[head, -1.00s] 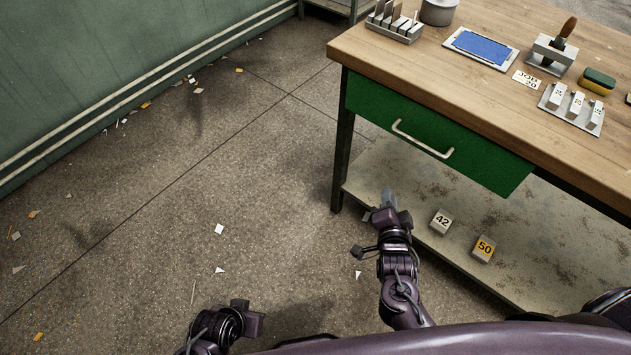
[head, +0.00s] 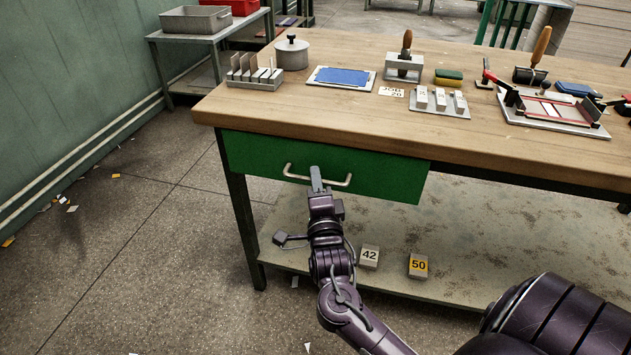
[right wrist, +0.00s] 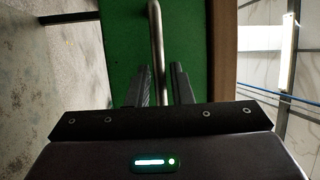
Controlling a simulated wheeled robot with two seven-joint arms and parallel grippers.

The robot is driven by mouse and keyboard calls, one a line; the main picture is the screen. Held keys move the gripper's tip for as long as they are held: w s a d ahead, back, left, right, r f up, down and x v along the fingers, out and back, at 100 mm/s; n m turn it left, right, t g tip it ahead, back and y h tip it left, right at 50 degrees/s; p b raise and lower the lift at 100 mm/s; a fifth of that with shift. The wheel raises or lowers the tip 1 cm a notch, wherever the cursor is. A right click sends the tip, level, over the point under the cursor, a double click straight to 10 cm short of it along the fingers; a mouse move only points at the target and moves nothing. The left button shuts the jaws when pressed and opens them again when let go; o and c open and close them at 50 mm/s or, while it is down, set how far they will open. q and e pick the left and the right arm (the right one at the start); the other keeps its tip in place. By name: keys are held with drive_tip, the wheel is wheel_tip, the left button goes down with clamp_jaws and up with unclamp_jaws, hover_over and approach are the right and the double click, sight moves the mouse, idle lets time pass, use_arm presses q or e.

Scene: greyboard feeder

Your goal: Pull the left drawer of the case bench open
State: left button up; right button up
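The left drawer of the case bench has a green front (head: 390,180) under the left part of the wooden top, and it looks closed. Its pale bar handle (head: 342,183) runs across the front. My right gripper (head: 316,178) is at the middle of the handle and hides part of it. In the right wrist view, the handle (right wrist: 157,45) passes between the two open fingers (right wrist: 161,80), with a visible gap on each side. The green front (right wrist: 190,40) lies behind it. My left gripper is not in view.
The bench top (head: 290,115) carries a slotted holder (head: 255,82), a grey pot (head: 292,55), a blue pad (head: 342,77) and tools. Blocks marked 42 (head: 369,257) and 50 (head: 418,266) sit on the lower shelf (head: 480,245). The floor (head: 130,240) left of the bench is mostly clear.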

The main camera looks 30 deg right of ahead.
drive_tip(key=shift+w+d, duration=0.15)
drive_tip(key=shift+w, duration=0.1)
clamp_jaws()
